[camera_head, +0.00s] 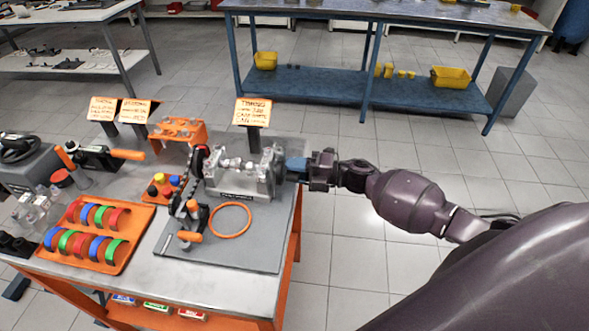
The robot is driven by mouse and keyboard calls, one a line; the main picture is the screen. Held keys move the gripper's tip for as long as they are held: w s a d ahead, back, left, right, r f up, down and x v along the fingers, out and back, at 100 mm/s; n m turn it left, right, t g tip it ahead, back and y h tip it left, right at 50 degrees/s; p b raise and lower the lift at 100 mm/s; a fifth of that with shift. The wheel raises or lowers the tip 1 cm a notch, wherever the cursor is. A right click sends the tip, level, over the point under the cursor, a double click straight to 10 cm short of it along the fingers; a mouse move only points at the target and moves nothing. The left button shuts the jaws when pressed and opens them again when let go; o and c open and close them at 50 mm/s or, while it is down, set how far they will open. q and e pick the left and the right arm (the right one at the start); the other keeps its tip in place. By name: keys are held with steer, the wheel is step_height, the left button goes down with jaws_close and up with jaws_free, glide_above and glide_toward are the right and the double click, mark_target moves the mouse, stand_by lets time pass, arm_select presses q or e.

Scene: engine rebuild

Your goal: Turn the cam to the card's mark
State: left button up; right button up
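The silver engine block (238,177) stands on a grey plate (235,255) on the cart. Shiny shaft parts lie along its top, but the cam's own mark is too small to make out. A dark wheel (200,162) with some red sits at its left end. An orange timing card (253,112) stands on a post behind the block; its text is mostly unreadable. My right gripper (308,170) comes from the right to the block's right end, at a blue part (296,164). Whether its fingers hold this part is unclear. My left gripper is not in view.
An orange tray (97,262) of coloured half rings lies at left. An orange ring (230,220) and an orange-handled tool (190,225) lie before the block. More cards (103,109) and an orange rack (180,130) stand behind. A blue workbench (390,12) is at the back.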

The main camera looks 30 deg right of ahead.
steer(key=shift+o, duration=0.8)
steer(key=shift+s+d, duration=0.1)
steer(key=shift+d, duration=0.05)
steer(key=v, duration=1)
steer(key=shift+s+d+b, duration=0.2)
steer(key=shift+b, duration=0.2)
